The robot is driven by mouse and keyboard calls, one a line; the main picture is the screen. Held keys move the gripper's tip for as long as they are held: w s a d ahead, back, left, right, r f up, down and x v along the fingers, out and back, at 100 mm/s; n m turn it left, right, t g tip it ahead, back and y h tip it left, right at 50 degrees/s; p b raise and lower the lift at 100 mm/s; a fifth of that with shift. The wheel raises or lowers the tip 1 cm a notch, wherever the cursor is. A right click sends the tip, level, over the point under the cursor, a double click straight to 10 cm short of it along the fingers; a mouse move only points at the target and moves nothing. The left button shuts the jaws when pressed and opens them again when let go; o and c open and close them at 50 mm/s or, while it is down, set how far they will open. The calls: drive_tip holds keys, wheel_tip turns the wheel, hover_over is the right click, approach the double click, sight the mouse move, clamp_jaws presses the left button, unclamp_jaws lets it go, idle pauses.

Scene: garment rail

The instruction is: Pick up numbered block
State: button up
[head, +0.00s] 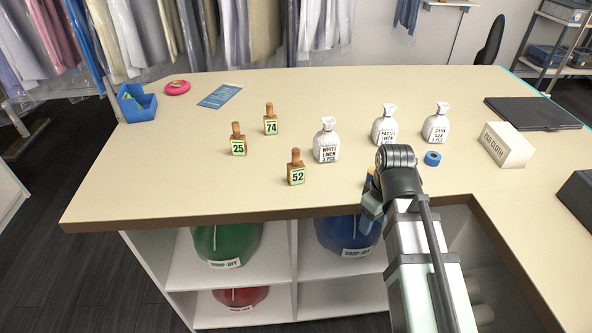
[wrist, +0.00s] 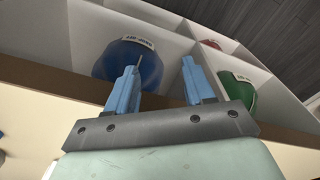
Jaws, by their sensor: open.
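Three numbered wooden blocks with green-edged labels stand upright on the beige counter: block 25 (head: 238,146), block 74 (head: 271,125) and block 52 (head: 296,175). Block 52 is nearest the front edge. My gripper (head: 369,196) is at the front edge of the counter, to the right of all three blocks and apart from them. In the wrist view, my gripper (wrist: 158,88) has its two blue fingers spread with nothing between them. The wrist view faces the shelves below and shows no numbered block. My arm partly hides the gripper in the head view.
White bags (head: 326,143), (head: 385,128) and (head: 435,125) stand right of the blocks. A blue tape roll (head: 432,158) and a pad cloth box (head: 508,146) lie further right. A blue bin (head: 137,104) is at back left. Drop-off bags, including a green one (head: 226,241), sit in shelves below.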

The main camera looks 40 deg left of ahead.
drive_tip(key=a+r+n, duration=0.1)
drive_tip(key=a+r, duration=0.2)
drive_tip(key=a, duration=0.1)
drive_tip(key=a+r+n, duration=0.1)
drive_tip(key=a+r, duration=0.2)
drive_tip(key=a, duration=0.1)
drive_tip(key=a+r, duration=0.4)
drive_tip(key=shift+s+n, duration=0.1)
drive_tip(key=shift+n, duration=0.3)
wheel_tip(320, 180, up, 8)
drive_tip(key=n, duration=0.2)
hover_over(296, 149)
drive_tip(key=shift+d+h, duration=0.15)
drive_tip(key=shift+h, duration=0.15)
drive_tip(key=shift+f, duration=3.65)
clamp_jaws()
